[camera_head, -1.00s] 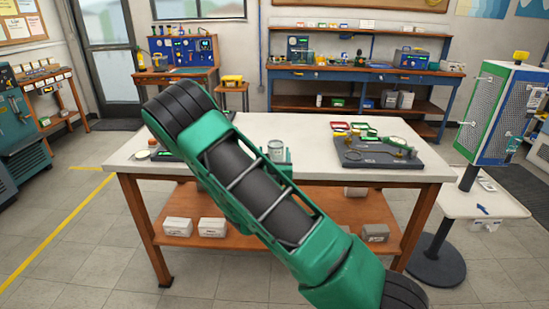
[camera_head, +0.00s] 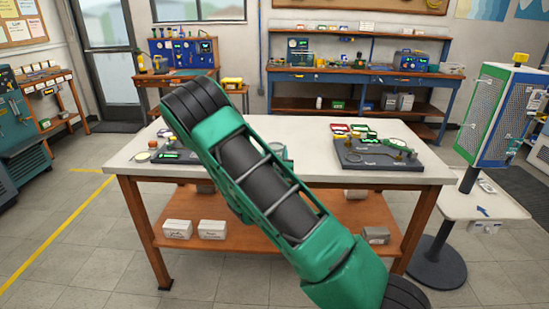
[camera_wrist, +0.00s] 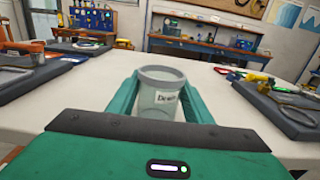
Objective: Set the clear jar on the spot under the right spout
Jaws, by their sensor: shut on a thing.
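The clear jar (camera_wrist: 158,100) stands upright between the two green fingers of my gripper (camera_wrist: 162,92) in the wrist view. My gripper is shut on the jar, with a finger on each side. The jar's base is hidden, so I cannot tell whether it touches the table. I cannot make out a spout or marked spot for certain. A dark board with a yellow fitting (camera_wrist: 258,79) lies to the right.
The white tabletop (camera_head: 312,173) has clear room between the left board (camera_wrist: 22,76) and the right board (camera_head: 372,159). Small red, yellow and green items sit behind the right board. A screened cabinet (camera_head: 498,115) stands right of the table.

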